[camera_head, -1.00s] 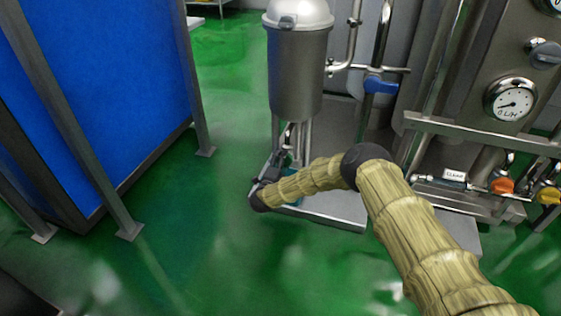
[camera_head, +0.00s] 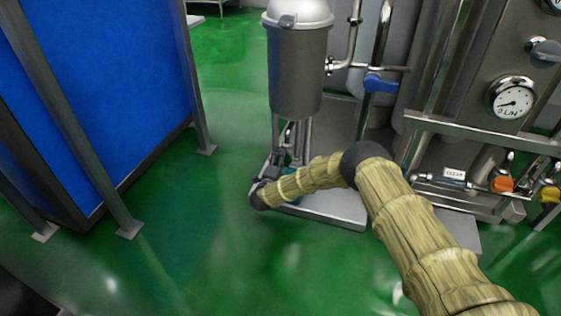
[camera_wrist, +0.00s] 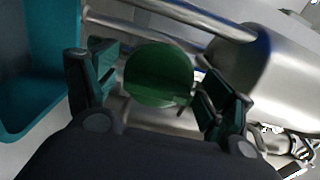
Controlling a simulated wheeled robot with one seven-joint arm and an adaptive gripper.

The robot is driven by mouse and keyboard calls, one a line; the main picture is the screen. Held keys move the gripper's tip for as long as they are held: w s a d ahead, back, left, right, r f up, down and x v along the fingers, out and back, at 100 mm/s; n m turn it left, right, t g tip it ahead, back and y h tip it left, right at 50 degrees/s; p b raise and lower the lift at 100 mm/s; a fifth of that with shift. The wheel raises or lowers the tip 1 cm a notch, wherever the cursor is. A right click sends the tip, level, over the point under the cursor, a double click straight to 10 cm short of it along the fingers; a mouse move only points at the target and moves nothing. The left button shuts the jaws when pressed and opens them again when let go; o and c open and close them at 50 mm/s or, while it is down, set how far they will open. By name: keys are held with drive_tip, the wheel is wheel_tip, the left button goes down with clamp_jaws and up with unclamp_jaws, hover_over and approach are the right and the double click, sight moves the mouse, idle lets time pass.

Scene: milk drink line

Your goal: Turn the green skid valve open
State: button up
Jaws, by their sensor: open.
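The green valve handle (camera_wrist: 158,76) shows in the wrist view as a dark green rounded piece in the middle. My gripper (camera_wrist: 155,92) is open there, with one finger to the left of the handle and one to the right. The handle lies between or just beyond the fingertips; I cannot tell if they touch it. In the head view my gripper (camera_head: 277,163) is low beneath the steel tank, above the skid plate. The green handle is not clearly visible in that view.
A steel tank (camera_head: 297,75) stands above my gripper on the skid plate (camera_head: 335,207). A blue-handled valve (camera_head: 381,85) and a gauge panel (camera_head: 510,97) are to the right. A blue panel (camera_head: 110,90) with grey posts stands left. Green floor between is clear.

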drive_tip(key=v, duration=1.2)
idle(0.3)
drive_tip(key=s+d+f+n+g+y, duration=0.25)
drive_tip(key=s+f+n, duration=0.25)
drive_tip(key=s, duration=0.4)
drive_tip(key=s+d+f+n+g+y, duration=0.25)
drive_tip(key=s+d+f+n, duration=0.2)
drive_tip(key=s, duration=0.45)
drive_tip(key=s+d+f+n+g+y, duration=0.2)
drive_tip(key=s+f+n+g, duration=0.3)
drive_tip(key=s, duration=0.4)
drive_tip(key=s+d+r+n+g, duration=0.2)
drive_tip(key=s+d, duration=0.4)
drive_tip(key=s, duration=0.4)
drive_tip(key=s+d+r+n+g+h, duration=0.1)
drive_tip(key=s+d+n+g, duration=0.15)
drive_tip(key=s+d, duration=0.55)
drive_tip(key=s+d+r+n+g, duration=0.2)
drive_tip(key=s+d+g, duration=0.1)
drive_tip(key=s, duration=0.8)
wheel_tip(320, 180, up, 37)
drive_tip(key=p, duration=3.7)
drive_tip(key=shift+s+d, duration=0.3)
drive_tip(key=shift+s, duration=0.15)
